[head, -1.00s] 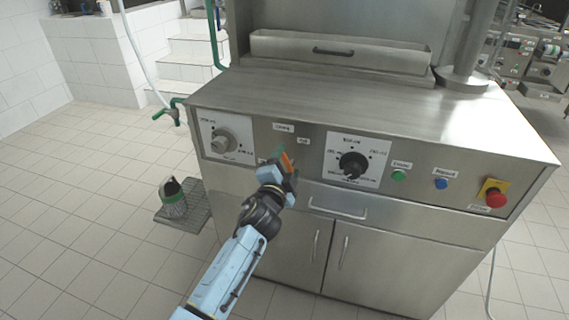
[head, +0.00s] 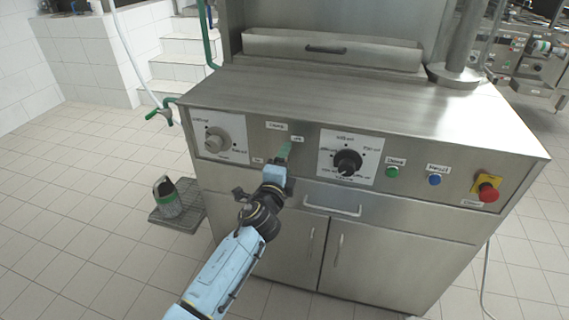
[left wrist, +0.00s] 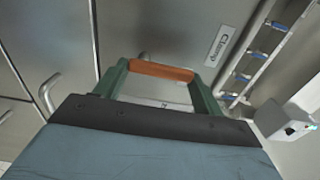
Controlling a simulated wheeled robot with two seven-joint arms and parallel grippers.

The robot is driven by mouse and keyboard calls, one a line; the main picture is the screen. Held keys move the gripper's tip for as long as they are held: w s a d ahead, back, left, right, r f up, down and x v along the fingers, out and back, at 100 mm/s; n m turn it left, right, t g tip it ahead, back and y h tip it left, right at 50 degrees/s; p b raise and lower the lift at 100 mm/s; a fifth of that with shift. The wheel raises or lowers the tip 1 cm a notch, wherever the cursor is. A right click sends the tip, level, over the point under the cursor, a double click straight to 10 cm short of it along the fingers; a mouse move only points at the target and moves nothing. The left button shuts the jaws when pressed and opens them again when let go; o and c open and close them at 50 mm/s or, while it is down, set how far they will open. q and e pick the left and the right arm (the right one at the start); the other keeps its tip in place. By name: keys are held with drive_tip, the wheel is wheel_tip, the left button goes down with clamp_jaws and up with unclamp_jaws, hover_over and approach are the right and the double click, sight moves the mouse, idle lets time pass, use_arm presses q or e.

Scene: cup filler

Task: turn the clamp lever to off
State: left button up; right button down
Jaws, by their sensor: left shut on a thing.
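My left gripper (head: 283,152) is at the front panel of the steel machine, just below the "Clamp" label (head: 275,126). In the left wrist view its green fingers (left wrist: 158,80) stand either side of an orange bar, which appears to be the clamp lever's grip (left wrist: 162,70). The gripper is shut on the lever. In the head view the gripper hides most of the lever, so its angle is hard to tell. Small labels sit to the upper right (head: 297,139) and lower left (head: 258,160) of the gripper; their text is unreadable. My right gripper is not in view.
A dial (head: 216,139) is left of the gripper and a black dial (head: 347,162) right of it. Further right are a green button (head: 392,172), a blue button (head: 434,179) and a red emergency button (head: 488,189). A drawer handle (head: 333,209) is below.

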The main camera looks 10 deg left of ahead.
use_arm(q)
drive_tip(key=o, duration=1)
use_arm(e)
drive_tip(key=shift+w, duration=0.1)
use_arm(q)
drive_tip(key=shift+s+a+p, duration=0.15)
drive_tip(key=shift+s+p, duration=0.35)
drive_tip(key=shift+s, duration=2.85)
drive_tip(key=shift+s+a+p, duration=0.1)
drive_tip(key=shift+s+p, duration=0.4)
drive_tip(key=shift+s, duration=2.85)
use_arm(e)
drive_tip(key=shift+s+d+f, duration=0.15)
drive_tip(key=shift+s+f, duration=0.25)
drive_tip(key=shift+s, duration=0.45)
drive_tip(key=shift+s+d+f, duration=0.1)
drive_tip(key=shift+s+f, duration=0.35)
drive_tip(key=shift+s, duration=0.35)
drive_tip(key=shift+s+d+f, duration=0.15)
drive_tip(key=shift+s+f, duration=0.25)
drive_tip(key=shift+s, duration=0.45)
